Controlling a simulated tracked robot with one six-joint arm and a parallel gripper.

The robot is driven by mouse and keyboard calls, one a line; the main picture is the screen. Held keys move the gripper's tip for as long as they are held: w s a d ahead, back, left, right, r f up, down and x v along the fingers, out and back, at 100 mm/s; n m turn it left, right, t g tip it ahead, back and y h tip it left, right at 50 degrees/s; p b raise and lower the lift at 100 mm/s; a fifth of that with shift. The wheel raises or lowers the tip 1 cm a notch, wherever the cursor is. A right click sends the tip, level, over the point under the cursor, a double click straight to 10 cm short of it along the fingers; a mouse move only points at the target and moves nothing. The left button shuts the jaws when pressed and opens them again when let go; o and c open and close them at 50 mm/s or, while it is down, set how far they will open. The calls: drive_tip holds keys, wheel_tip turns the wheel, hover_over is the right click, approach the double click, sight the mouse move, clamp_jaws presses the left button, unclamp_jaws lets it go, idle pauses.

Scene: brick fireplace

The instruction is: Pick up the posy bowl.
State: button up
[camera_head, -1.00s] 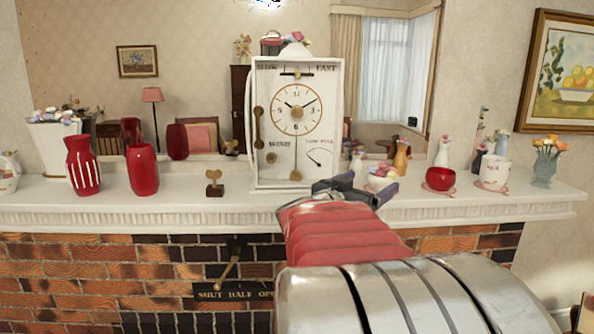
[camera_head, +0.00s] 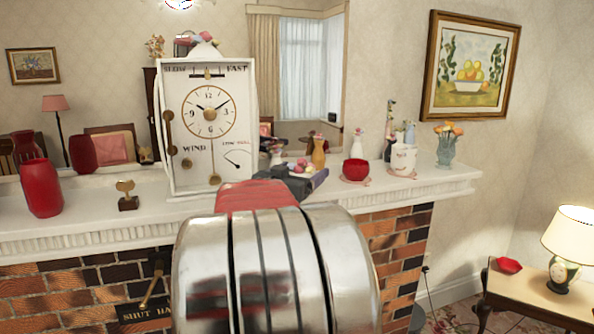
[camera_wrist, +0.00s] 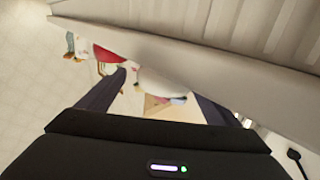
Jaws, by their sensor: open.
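A small white bowl with pink and other coloured pieces in it, which looks like the posy bowl (camera_head: 304,166), stands on the mantel shelf right of the clock. My gripper (camera_head: 295,180) is at the shelf's front edge, and its dark fingers partly cover the bowl. In the wrist view the bowl (camera_wrist: 160,84) shows as a pale rounded shape between the spread fingers (camera_wrist: 165,88). The gripper is open and empty. I cannot tell whether a finger touches the bowl.
The white clock (camera_head: 209,120) stands left of my gripper. An orange vase (camera_head: 319,152) is close behind the bowl. A red bowl (camera_head: 356,170) stands to its right, with a white pot (camera_head: 403,158) beyond. The shelf (camera_head: 90,215) has clear stretches along its front.

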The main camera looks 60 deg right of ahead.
drive_tip(key=shift+w+d, duration=0.2)
drive_tip(key=shift+d, duration=2.3)
drive_tip(key=shift+c, duration=0.4)
drive_tip(key=c, duration=1.2)
drive_tip(key=shift+r, duration=0.1)
